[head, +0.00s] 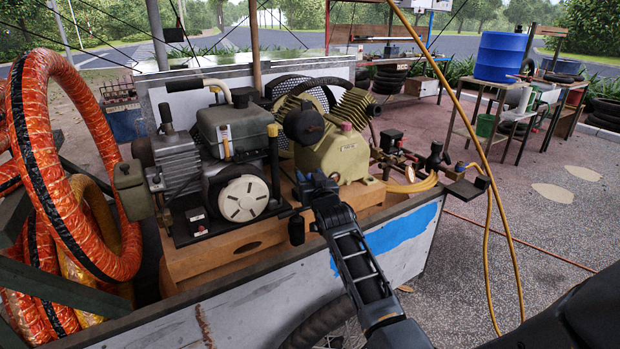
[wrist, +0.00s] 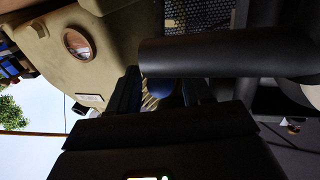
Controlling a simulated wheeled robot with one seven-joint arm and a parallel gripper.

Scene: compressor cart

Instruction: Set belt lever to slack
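The compressor unit with its olive pump (head: 340,152) and black belt guard stands on the cart. A black upright handle (head: 297,230) on a thin bar, which looks like the belt lever, is at the front of the deck, just left of my gripper (head: 312,184). In the wrist view a thick black cylinder (wrist: 205,56), probably that handle, lies across the fingertips. My gripper also shows there (wrist: 160,92); its two dark fingers are apart with a gap between them. Whether they touch the cylinder is unclear. A lever position label is not visible.
The engine (head: 238,135) with a white round cover sits left of the pump. Brass fittings and a yellow hose (head: 415,184) are to the right. The cart's side wall (head: 270,295) runs under my arm. Orange hoses (head: 60,165) stand at left. Paved ground is open at right.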

